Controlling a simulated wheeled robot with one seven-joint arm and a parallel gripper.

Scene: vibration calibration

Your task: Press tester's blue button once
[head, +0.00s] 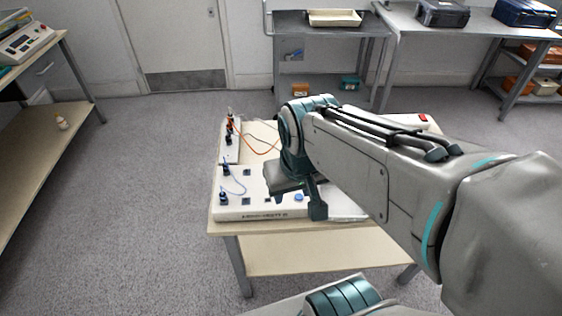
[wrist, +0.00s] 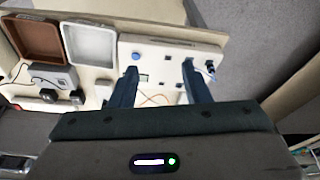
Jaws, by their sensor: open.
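The tester (head: 262,208) is a flat white box with printed lettering on its front edge, on a small table. Its round blue button (head: 299,197) sits on its top near the front edge, beside my gripper's finger. In the wrist view the blue button (wrist: 136,57) shows just beyond the tip of the left finger, apart from it in the picture. My gripper (head: 297,202) is over the tester, pointing down, with its fingers apart and nothing between them. The wrist view shows both fingers of my gripper (wrist: 160,70) spread over the white panel. My arm hides the tester's right part.
Blue plugs with cables (head: 224,197) stand at the tester's left. A power strip (head: 230,152) with an orange cable lies behind. The wrist view shows a brown tray (wrist: 38,42), a white tray (wrist: 91,46) and a grey device (wrist: 54,80) on the table (wrist: 155,27). Floor around is clear.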

